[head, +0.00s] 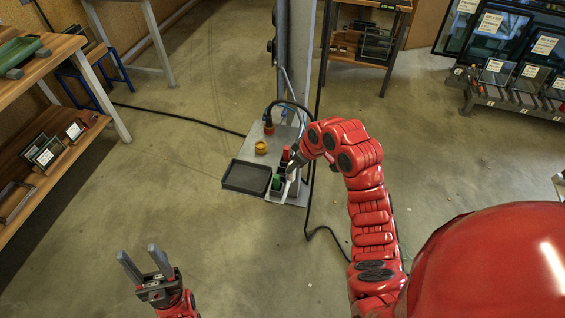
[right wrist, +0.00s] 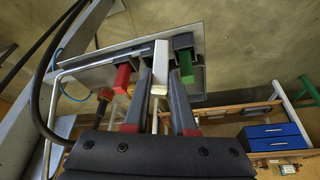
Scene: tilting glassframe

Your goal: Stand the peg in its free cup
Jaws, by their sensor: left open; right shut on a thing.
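My right gripper (head: 292,169) is shut on a pale peg, low over the grey base plate (head: 287,134) on the floor. In the right wrist view, the white peg (right wrist: 160,62) stands between the two fingers (right wrist: 158,80). On one side of it is a red peg (right wrist: 122,78), on the other a green peg (right wrist: 187,66), each at a dark cup. The red peg (head: 285,155) and green peg (head: 276,182) also show in the head view. I cannot tell whether the held peg's far end is in a cup. My left gripper (head: 139,258) is open and empty.
A black tray (head: 246,177) lies left of the cups. An orange knob (head: 261,147) and a cabled orange fitting (head: 268,128) stand on the plate, near a grey post (head: 297,60). Wooden shelves (head: 45,150) stand at left. Floor between left gripper and tray is clear.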

